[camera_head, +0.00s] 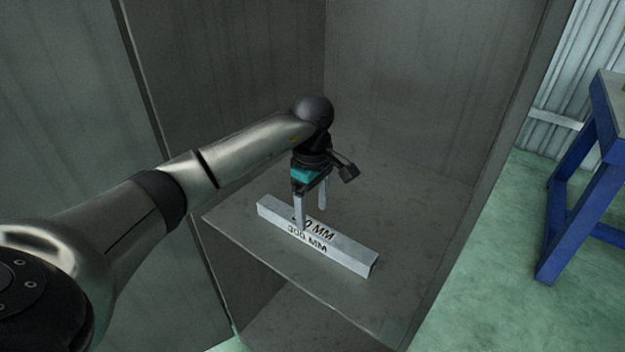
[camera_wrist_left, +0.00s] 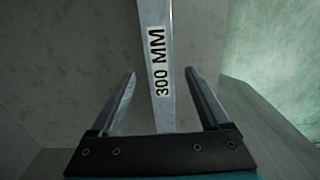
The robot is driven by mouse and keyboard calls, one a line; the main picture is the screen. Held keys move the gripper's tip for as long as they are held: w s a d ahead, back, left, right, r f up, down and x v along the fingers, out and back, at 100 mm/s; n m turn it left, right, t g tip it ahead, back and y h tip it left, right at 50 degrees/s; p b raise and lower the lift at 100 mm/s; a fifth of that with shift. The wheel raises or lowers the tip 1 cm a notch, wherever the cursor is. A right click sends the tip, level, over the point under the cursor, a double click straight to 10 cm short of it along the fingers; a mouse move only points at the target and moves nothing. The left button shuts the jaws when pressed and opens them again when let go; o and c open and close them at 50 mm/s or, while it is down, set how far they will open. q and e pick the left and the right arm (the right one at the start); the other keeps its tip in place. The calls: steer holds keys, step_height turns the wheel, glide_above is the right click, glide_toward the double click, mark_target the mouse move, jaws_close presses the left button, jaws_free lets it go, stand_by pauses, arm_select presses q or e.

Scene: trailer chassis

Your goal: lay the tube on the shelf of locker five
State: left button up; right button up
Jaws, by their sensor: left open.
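The tube (camera_head: 340,251) is a grey square bar marked 300 MM. It lies flat on the locker shelf (camera_head: 270,255), near the shelf's front edge and slanting across it. My left gripper (camera_head: 312,220) is open above the middle of the tube and points down, its fingers spread to either side of it. In the left wrist view the tube (camera_wrist_left: 155,45) runs between the two open fingers, apart from both. Whether the fingertips reach below the tube's top cannot be told. My right gripper is in no view. No locker number shows.
The locker's side walls (camera_head: 500,160) stand close on both sides of my left arm, with a back wall (camera_head: 400,80) behind. A lower compartment (camera_head: 290,325) opens under the shelf. A blue-legged table (camera_head: 590,180) stands at right on the green floor (camera_head: 530,290).

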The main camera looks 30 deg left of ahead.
mark_target(313, 226)
arm_select(q)
step_height(313, 226, up, 6)
steer(key=p, duration=0.1)
steer(key=shift+r+p, duration=0.2)
steer(key=shift+p, duration=0.1)
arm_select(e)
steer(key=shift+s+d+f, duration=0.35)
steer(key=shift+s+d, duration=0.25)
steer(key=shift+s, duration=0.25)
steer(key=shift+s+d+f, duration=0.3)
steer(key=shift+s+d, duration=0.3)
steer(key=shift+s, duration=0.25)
